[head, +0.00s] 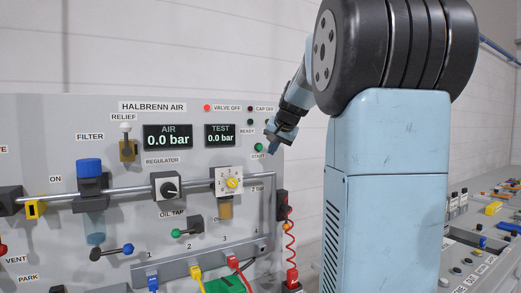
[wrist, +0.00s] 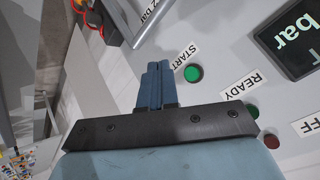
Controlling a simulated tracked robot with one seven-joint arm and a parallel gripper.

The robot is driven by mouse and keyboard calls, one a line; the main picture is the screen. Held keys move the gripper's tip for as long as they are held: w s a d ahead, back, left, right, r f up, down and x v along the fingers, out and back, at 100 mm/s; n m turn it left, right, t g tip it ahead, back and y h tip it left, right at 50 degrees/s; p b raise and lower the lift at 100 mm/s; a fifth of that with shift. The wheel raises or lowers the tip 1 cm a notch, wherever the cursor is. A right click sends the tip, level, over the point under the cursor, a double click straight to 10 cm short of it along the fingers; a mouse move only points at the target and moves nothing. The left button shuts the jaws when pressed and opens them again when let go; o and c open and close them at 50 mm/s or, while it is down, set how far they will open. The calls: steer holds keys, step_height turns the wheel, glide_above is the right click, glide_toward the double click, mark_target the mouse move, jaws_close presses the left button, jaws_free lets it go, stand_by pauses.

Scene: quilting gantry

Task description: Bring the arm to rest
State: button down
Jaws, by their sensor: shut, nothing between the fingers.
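My gripper (head: 270,136) is at the right end of the grey air panel (head: 60,125) in the head view, close to the green START button (head: 258,147). In the wrist view the blue fingers of my gripper (wrist: 166,66) are together and empty, pointing at the panel just beside the START button (wrist: 193,74). I cannot tell whether the fingertips touch the panel. My blue arm stands at the right of the head view and is bent toward the panel.
The panel carries a pipe (head: 130,190), a blue-topped filter (head: 89,167), a regulator (head: 167,188) and coloured hoses below. Both displays read 0.0 bar. A red coiled cord (head: 289,240) hangs at the panel's right edge. A bench with small parts (head: 493,208) stands at right.

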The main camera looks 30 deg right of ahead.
steer(key=shift+a, duration=0.1)
stand_by(0.3)
steer(key=s+a+f+n+g, duration=0.1)
steer(key=s+a+f+n, duration=0.15)
steer(key=s+a, duration=0.5)
steer(key=s+a+f+n+g, duration=0.1)
steer(key=s+a+f+n, duration=0.1)
steer(key=s+a+f, duration=0.4)
steer(key=s+a+f+n, duration=0.1)
steer(key=s+a+f, duration=0.1)
steer(key=s, duration=0.4)
steer(key=s+a+f+n, duration=0.1)
steer(key=s+a+f, duration=0.1)
steer(key=s+f, duration=0.2)
steer(key=s+a+f+n+g, duration=0.1)
steer(key=s+a+f, duration=0.2)
steer(key=s, duration=0.5)
steer(key=shift+s+f+n+y, duration=0.2)
steer(key=shift+f+n+y, duration=0.05)
steer(key=shift+n+y, duration=0.1)
